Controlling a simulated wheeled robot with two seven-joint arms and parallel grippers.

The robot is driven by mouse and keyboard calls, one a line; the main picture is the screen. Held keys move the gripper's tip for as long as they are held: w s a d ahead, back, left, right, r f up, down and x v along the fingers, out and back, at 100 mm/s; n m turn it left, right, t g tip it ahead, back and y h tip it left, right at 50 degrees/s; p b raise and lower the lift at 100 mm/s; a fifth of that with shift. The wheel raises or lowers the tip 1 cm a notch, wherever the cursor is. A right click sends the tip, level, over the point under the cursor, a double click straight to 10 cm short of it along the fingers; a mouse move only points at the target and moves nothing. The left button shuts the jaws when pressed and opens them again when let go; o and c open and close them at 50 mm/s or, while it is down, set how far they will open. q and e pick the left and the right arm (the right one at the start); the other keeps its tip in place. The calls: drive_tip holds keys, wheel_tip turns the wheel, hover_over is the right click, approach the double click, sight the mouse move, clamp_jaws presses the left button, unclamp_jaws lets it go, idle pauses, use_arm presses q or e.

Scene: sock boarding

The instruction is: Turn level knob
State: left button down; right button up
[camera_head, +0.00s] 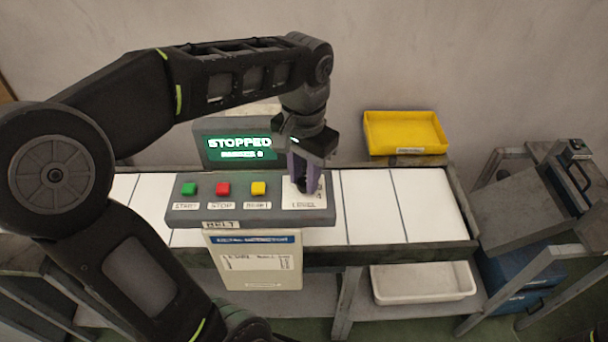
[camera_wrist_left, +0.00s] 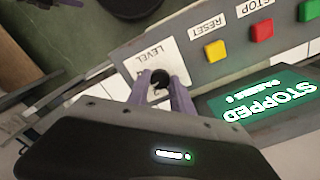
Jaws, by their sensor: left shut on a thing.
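The level knob (camera_wrist_left: 160,77) is a small black knob on a white plate marked LEVEL, at the right end of the grey control panel (camera_head: 250,213). My left gripper (camera_head: 305,187) comes down on it from above, and its two purple fingers are shut on the knob. In the left wrist view the fingertips (camera_wrist_left: 161,84) sit on both sides of the knob. The fingers hide most of the knob in the head view, so its pointer setting cannot be read. My right gripper is not in view.
Green (camera_head: 189,189), red (camera_head: 223,189) and yellow (camera_head: 258,189) buttons sit left of the knob. A green screen (camera_head: 238,148) behind reads STOPPED. An instruction card (camera_head: 255,262) hangs in front. A yellow tray (camera_head: 404,133) stands behind the white belt (camera_head: 430,205); a white bin (camera_head: 423,283) is below.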

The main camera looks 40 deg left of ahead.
use_arm(q)
drive_tip(key=m, duration=0.7)
drive_tip(key=shift+w, duration=0.1)
idle(0.5)
drive_tip(key=c, duration=1.1)
unclamp_jaws()
drive_tip(key=shift+r, duration=0.1)
